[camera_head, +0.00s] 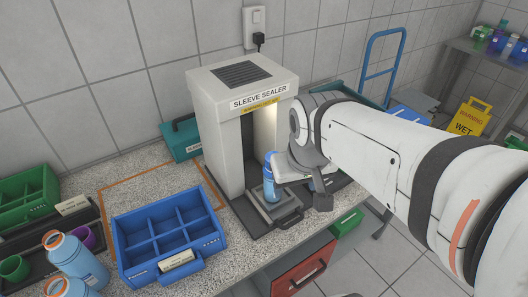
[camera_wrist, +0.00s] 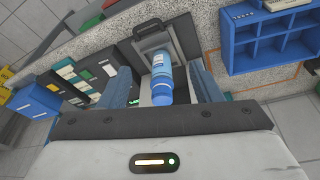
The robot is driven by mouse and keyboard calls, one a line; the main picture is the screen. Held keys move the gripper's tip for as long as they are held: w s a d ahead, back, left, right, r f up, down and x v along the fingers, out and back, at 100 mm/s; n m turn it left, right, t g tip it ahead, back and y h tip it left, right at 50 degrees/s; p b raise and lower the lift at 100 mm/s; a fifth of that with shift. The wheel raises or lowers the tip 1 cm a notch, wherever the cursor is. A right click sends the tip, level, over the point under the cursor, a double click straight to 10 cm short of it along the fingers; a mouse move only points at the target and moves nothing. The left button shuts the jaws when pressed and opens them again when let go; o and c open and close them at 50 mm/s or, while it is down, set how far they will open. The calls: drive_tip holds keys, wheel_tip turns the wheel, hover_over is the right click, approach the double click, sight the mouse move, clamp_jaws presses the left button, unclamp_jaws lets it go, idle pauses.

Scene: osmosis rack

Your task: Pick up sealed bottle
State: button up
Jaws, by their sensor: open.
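The sealed bottle (camera_head: 270,178) is blue with a pale label band. It stands upright on the grey sliding tray (camera_head: 283,213) at the mouth of the white sleeve sealer (camera_head: 219,135). My gripper (camera_head: 283,172) is at the bottle from the right side and partly hides it. In the wrist view the bottle (camera_wrist: 162,80) is between the two blue fingers of my gripper (camera_wrist: 164,88), with visible gaps on both sides. The jaws are open. The fingertips are mostly hidden in the head view.
A blue divided crate (camera_head: 140,262) stands empty left of the sealer. Several other blue bottles with orange-rimmed tops (camera_head: 77,257) stand at the lower left. A teal box (camera_head: 182,139) is behind the sealer. The bench's front edge is close to the sealer.

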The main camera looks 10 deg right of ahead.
drive_tip(key=o, duration=0.5)
drive_tip(key=w+n, duration=0.1)
drive_tip(key=w, duration=0.2)
drive_tip(key=w+f+g, duration=0.1)
drive_tip(key=w, duration=0.2)
drive_tip(key=w+n, duration=0.1)
drive_tip(key=w, duration=0.2)
drive_tip(key=shift+w+f+n+g, duration=0.15)
drive_tip(key=shift+f+n+g, duration=0.15)
drive_tip(key=shift+c, duration=0.2)
drive_tip(key=w+f+n, duration=0.1)
drive_tip(key=w+f, duration=0.1)
drive_tip(key=w, duration=0.1)
drive_tip(key=w+f+n+g, duration=0.1)
drive_tip(key=w, duration=0.2)
drive_tip(key=w+f, duration=0.2)
drive_tip(key=w, duration=0.1)
drive_tip(key=shift+w+f+n+g, duration=0.25)
drive_tip(key=shift+f+n+g, duration=0.05)
drive_tip(key=shift+f+n, duration=0.1)
drive_tip(key=shift+w+f, duration=0.2)
drive_tip(key=shift+f, duration=0.4)
wheel_tip(320, 180, down, 7)
drive_tip(key=p, duration=0.2)
drive_tip(key=shift+w, duration=0.2)
